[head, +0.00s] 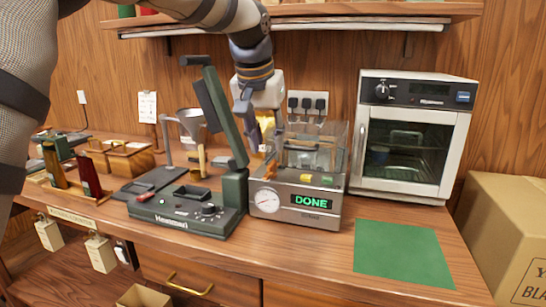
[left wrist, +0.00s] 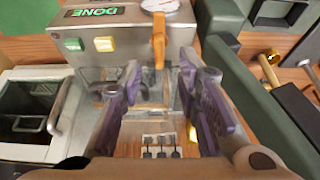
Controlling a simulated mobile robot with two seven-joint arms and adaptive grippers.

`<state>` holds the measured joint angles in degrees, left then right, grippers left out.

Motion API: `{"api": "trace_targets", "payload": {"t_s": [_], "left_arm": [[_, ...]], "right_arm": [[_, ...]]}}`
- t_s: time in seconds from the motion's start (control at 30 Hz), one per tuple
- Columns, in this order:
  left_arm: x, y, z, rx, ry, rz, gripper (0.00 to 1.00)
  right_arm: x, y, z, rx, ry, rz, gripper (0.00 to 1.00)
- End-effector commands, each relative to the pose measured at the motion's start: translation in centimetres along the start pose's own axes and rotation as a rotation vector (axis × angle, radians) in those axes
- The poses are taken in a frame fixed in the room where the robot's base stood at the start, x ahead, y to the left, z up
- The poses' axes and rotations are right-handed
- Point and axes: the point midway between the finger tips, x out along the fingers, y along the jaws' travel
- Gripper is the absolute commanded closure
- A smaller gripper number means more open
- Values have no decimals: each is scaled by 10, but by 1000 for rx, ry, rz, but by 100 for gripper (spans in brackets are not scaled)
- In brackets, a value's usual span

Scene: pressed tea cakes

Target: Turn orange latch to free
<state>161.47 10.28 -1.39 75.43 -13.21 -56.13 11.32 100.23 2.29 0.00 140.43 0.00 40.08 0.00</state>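The orange latch (left wrist: 159,52) shows in the left wrist view as a narrow upright bar at the steel machine, below its round gauge. The machine (head: 294,202) has a clear chamber on top and a lit green "DONE" display (head: 311,202). My left gripper (left wrist: 160,77) is open, with its purple fingers on either side of the latch's end. A gap shows between each finger and the latch, and I cannot tell of any contact. In the head view my left gripper (head: 252,122) reaches down behind the machine's left side. My right gripper is not in view.
A dark green press (head: 190,212) with a raised arm stands close left of the machine. A white oven (head: 412,135) stands to the right. A green mat (head: 400,253) lies bare at the front right. A shelf (head: 330,15) hangs above.

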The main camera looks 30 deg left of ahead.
Motion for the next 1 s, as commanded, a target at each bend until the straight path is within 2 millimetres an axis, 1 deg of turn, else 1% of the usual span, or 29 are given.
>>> {"api": "trace_targets", "payload": {"t_s": [0.03, 0.1, 0.2, 0.3, 0.4, 0.57, 0.6, 0.67, 0.7, 0.73, 1.0], "left_arm": [[14, 0, 1, 0, -6, 0, 70], [29, 0, 1, 1, -4, 0, 70], [45, 0, 0, 1, -2, 0, 70], [54, 0, 0, 1, 1, 1, 70], [58, 0, 0, 1, 0, 1, 70], [58, 0, 0, 1, 0, 1, 70], [58, 0, 0, 1, 0, 0, 72], [58, 0, 0, 1, 0, 0, 86], [58, 0, 0, 1, 0, 0, 95], [58, 0, 0, 1, 0, 0, 100], [58, 0, 0, 6, 0, 2, 100]], "right_arm": [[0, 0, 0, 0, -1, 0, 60], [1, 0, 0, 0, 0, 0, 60], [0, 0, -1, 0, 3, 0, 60], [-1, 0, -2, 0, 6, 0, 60], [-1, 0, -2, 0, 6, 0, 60], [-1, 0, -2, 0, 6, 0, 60], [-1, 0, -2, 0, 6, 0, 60], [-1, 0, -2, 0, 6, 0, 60], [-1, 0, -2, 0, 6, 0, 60], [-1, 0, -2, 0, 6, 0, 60], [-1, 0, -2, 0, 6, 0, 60]]}}
